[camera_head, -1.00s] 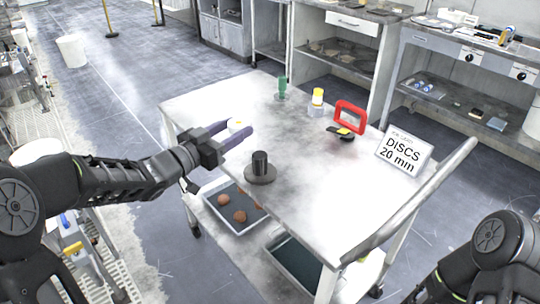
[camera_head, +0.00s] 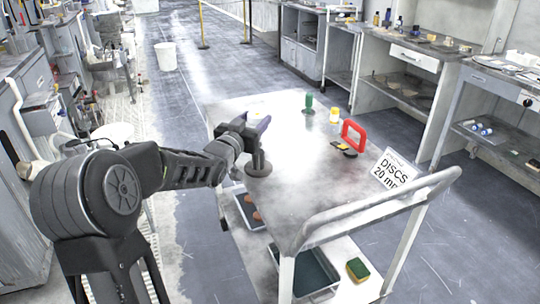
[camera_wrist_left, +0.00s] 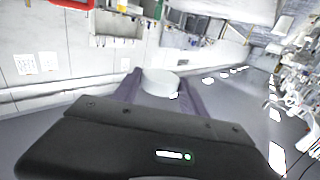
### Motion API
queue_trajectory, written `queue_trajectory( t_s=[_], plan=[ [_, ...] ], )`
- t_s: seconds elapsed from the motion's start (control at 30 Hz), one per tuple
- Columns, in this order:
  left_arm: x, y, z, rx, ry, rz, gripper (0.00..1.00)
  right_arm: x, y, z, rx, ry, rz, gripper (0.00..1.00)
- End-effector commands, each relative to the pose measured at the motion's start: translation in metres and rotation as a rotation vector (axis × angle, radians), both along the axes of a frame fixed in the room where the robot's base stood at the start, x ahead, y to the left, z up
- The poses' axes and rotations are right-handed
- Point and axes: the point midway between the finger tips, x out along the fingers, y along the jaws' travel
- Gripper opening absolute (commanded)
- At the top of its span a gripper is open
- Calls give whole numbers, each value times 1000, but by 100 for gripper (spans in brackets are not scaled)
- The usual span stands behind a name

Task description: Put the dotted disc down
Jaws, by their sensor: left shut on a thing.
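My left gripper (camera_head: 257,127) is over the cart top, its purple fingers pointing away to the right. In the left wrist view, the fingers (camera_wrist_left: 158,95) are shut on a pale round knob (camera_wrist_left: 160,82), which I take for the dotted disc's; no dots show. In the head view only a small yellowish patch shows by the fingers, and the disc is mostly hidden. A dark disc with a black knob (camera_head: 258,168) stands on the cart, just below the gripper in the picture. I cannot tell the gap between them. My right gripper is out of view.
A rail (camera_head: 380,212) edges the near right side. Trays sit below.

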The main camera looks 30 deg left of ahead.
Motion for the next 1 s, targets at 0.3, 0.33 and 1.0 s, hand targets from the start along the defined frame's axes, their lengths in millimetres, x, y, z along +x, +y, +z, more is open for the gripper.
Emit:
queue_trajectory(
  t_s=[0.3,0.33,1.0],
  plan=[
    [0,-1,-5,0,1,-2,12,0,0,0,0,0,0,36],
    [0,-1,-9,0,2,-3,12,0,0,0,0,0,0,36],
    [0,-1,-64,0,0,-3,12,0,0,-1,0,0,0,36]
  ],
)
